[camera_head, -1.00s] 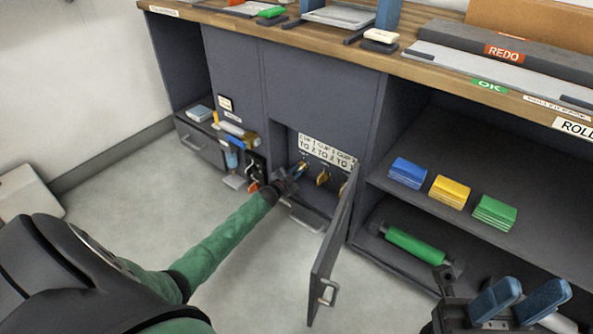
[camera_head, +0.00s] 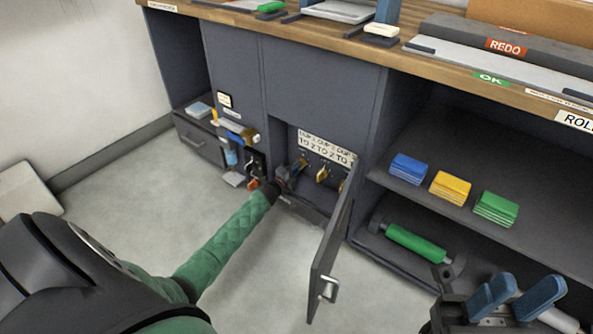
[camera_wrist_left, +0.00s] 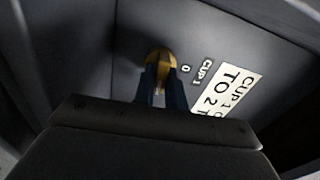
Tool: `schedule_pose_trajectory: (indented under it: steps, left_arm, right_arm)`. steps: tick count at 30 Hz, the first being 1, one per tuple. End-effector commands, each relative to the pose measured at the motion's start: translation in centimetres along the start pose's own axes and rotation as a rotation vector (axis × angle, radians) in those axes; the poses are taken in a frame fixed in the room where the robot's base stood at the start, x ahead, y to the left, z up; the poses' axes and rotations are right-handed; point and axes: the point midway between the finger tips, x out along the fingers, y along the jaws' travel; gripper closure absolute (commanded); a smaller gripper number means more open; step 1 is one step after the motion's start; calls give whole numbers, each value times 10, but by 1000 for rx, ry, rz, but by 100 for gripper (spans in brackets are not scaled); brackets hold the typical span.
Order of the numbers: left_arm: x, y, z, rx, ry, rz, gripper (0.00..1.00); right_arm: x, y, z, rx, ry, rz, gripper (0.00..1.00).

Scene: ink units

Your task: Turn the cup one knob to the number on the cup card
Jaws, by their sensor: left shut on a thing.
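The cup one knob (camera_wrist_left: 160,58) is yellow and sits on the back panel of the open compartment, beside a small "CUP 1" label (camera_wrist_left: 206,70) and a "0". My left gripper (camera_wrist_left: 158,82) is shut on this knob, its blue fingers on both sides of it. In the head view my left gripper (camera_head: 290,178) reaches into the compartment and mostly hides the knob. The cup card (camera_head: 326,147) is white; in the left wrist view it reads "CUP 1 TO 2" (camera_wrist_left: 222,92), with the rest cut off. My right gripper (camera_head: 515,298) is open and empty at the lower right.
Another yellow knob (camera_head: 322,175) is right of my left gripper, and one more is partly behind the open door (camera_head: 332,255). The door stands out to the right of my left arm. Shelves at right hold colored stacks (camera_head: 450,189) and a green roller (camera_head: 415,243).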

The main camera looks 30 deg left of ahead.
Motion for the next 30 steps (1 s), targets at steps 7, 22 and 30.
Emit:
schedule_pose_trajectory:
  steps: [7, 22, 30]
  left_arm:
    - [-1, 3, -2, 62, 2, 2, 100]
    - [-1, 3, -2, 74, 2, 3, 83]
    - [0, 2, -1, 74, 1, 1, 65]
  right_arm:
    - [-3, 0, 0, -2, -4, -3, 64]
    - [-4, -1, 0, -2, -6, -4, 64]
    - [-4, -1, 0, -2, -6, -5, 64]
